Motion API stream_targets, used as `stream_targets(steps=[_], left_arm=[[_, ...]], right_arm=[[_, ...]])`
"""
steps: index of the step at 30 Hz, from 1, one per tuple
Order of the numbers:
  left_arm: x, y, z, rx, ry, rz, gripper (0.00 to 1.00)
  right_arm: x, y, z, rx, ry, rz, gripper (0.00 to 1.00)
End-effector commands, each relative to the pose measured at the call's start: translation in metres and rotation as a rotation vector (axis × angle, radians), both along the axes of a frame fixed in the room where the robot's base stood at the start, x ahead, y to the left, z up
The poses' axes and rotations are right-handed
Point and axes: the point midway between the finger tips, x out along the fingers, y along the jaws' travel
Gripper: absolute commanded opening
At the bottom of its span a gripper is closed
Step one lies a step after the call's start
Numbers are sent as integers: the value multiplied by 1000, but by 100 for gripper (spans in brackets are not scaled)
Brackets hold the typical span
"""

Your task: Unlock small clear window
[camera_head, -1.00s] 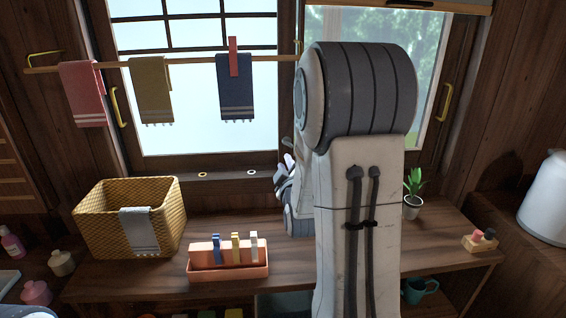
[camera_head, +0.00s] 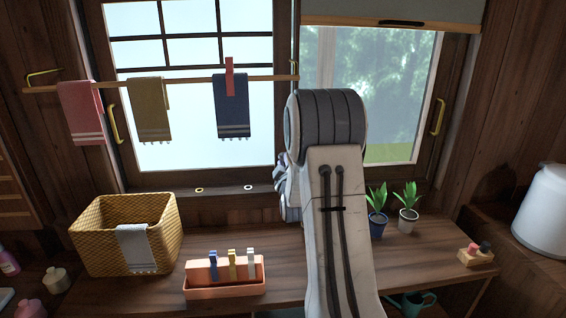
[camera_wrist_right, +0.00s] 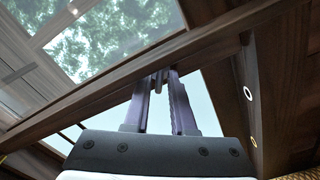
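The clear window (camera_head: 405,75), with trees blurred behind it, is the right pane in the head view, in a dark wood frame with a brass handle (camera_head: 439,117) at its right side. Its pane also shows at upper left in the right wrist view (camera_wrist_right: 110,45). My right gripper (camera_wrist_right: 160,84) is in front of the window frame there, its two fingers a little apart. A small dark upright piece, perhaps a latch, shows between the fingertips; I cannot tell if they touch it. In the head view my right arm hides most of this gripper. My left gripper is out of view.
A gridded window (camera_head: 190,110) is at left, crossed by a wooden rod (camera_head: 190,80) with hanging cloths. A yellow basket (camera_head: 90,245), an orange peg box (camera_head: 224,288) and two potted plants (camera_head: 377,224) (camera_head: 408,220) stand on the shelf below.

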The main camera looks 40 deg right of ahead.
Motion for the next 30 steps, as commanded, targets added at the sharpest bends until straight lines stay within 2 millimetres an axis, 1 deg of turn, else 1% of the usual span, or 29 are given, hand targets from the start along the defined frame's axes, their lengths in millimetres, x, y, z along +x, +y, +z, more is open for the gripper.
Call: stream_targets(steps=[4, 5, 6, 7, 10, 11, 12, 19, 26, 30], left_arm=[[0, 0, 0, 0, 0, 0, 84], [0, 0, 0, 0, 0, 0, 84], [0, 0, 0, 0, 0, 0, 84], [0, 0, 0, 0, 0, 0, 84], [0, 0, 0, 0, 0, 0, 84], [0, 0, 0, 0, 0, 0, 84], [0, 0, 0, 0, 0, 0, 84], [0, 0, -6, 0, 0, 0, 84], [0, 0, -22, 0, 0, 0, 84], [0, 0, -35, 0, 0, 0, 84]], right_arm=[[0, 0, 0, 0, 0, 0, 24], [0, 0, 0, 0, 0, 0, 16], [0, 0, 0, 0, 0, 0, 1], [0, 0, 0, 0, 0, 0, 0], [0, 0, 0, 0, 1, 1, 0], [0, 7, 0, 0, 1, 3, 0], [0, 4, 0, 1, 0, 1, 0], [0, 1, -2, 30, -19, 2, 0], [0, 0, -3, 135, -86, 0, 0], [-1, -1, -4, 236, -148, -1, 0]])
